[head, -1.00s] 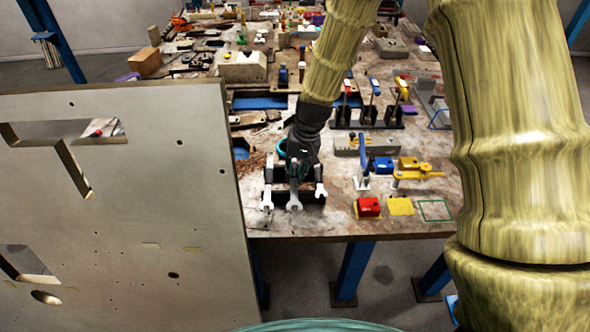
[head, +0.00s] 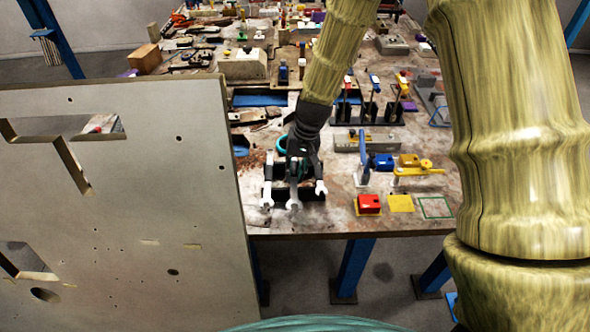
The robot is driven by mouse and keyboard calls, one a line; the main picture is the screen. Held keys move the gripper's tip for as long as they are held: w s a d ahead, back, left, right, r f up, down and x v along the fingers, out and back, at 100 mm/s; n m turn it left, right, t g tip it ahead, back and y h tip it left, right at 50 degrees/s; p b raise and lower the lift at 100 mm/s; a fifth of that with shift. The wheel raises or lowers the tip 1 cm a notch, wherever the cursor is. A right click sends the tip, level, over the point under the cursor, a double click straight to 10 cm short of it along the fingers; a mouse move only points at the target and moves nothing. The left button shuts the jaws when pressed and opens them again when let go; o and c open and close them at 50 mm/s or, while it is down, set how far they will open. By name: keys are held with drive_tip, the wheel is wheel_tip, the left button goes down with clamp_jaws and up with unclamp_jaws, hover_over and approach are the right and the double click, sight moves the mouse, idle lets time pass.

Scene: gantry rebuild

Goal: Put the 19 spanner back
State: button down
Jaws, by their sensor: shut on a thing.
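A black spanner rack (head: 309,194) stands at the front edge of the workbench, left of its middle. Three pale spanner ends show at it: a left spanner (head: 267,201), a middle spanner (head: 293,204) and a right spanner (head: 320,188). My gripper (head: 298,174) points down over the rack and is shut on the middle spanner. The gripper hides most of that spanner's shaft, so I cannot tell whether it is seated or just above its slot. Size marks are too small to read.
A large grey panel (head: 120,220) with cut-outs stands close on the left. A red block (head: 368,203), a yellow square (head: 400,203) and a yellow clamp (head: 418,170) lie right of the rack. A teal ring (head: 281,145) is just behind my gripper.

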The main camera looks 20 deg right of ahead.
drive_tip(key=shift+f+b, duration=0.35)
drive_tip(key=shift+f, duration=0.45)
idle(0.6)
drive_tip(key=c, duration=1.2)
unclamp_jaws()
drive_tip(key=shift+c, duration=0.2)
drive_tip(key=shift+r, duration=0.1)
wheel_tip(320, 180, up, 12)
drive_tip(key=d, duration=0.2)
drive_tip(key=shift+s+d+f, duration=0.2)
drive_tip(key=shift+s+f, duration=0.05)
drive_tip(key=shift+s, duration=0.05)
